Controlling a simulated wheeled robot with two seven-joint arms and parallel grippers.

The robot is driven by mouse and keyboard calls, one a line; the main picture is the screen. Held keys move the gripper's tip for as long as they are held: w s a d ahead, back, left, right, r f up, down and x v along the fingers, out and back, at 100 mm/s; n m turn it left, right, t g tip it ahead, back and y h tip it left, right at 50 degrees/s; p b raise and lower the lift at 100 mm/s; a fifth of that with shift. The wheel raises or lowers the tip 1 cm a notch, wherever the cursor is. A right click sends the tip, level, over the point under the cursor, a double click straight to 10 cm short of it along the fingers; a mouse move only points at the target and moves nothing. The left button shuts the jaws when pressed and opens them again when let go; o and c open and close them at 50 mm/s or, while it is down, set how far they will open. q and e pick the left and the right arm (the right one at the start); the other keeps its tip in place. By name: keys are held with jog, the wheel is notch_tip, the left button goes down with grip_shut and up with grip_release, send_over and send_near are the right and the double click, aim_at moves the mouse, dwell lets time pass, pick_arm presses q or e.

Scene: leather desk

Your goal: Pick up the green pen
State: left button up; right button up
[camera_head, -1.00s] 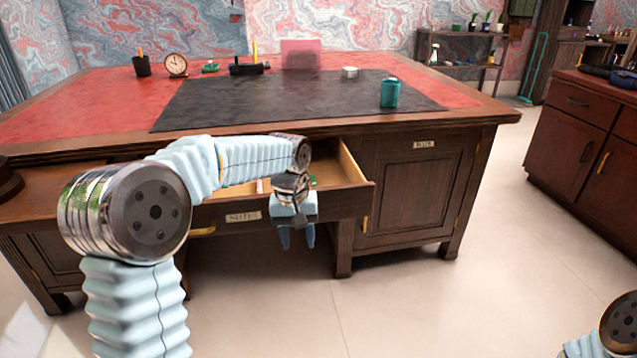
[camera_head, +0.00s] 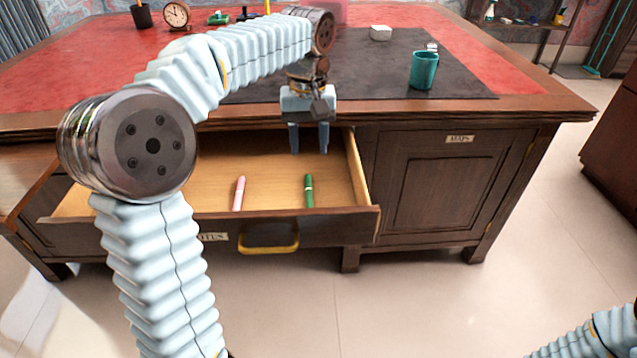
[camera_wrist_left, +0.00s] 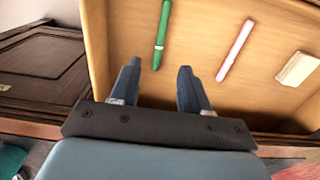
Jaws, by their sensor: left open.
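The green pen (camera_head: 309,190) lies in the open drawer (camera_head: 270,168), toward its right side near the front wall. It also shows in the left wrist view (camera_wrist_left: 162,32), just beyond the fingertips. A pink pen (camera_head: 239,193) lies to its left in the head view. My left gripper (camera_head: 309,139) points down above the back right part of the drawer, fingers apart and empty. In the left wrist view its fingers (camera_wrist_left: 159,70) are open, with the green pen's near end between them in the picture but farther off. My right gripper is not in view.
A pale block (camera_wrist_left: 298,68) lies in the drawer past the pink pen. The desk's front edge (camera_head: 430,113) runs behind the left gripper. A teal cup (camera_head: 424,70) and white box (camera_head: 380,33) stand on the dark mat. The drawer handle (camera_head: 268,238) faces front.

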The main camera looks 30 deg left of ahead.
aim_at(309, 197)
pick_arm(q)
jog(key=f, duration=0.8)
jog(key=f+b, duration=0.1)
jog(key=f, duration=0.4)
jog(key=shift+s, duration=0.25)
grip_shut()
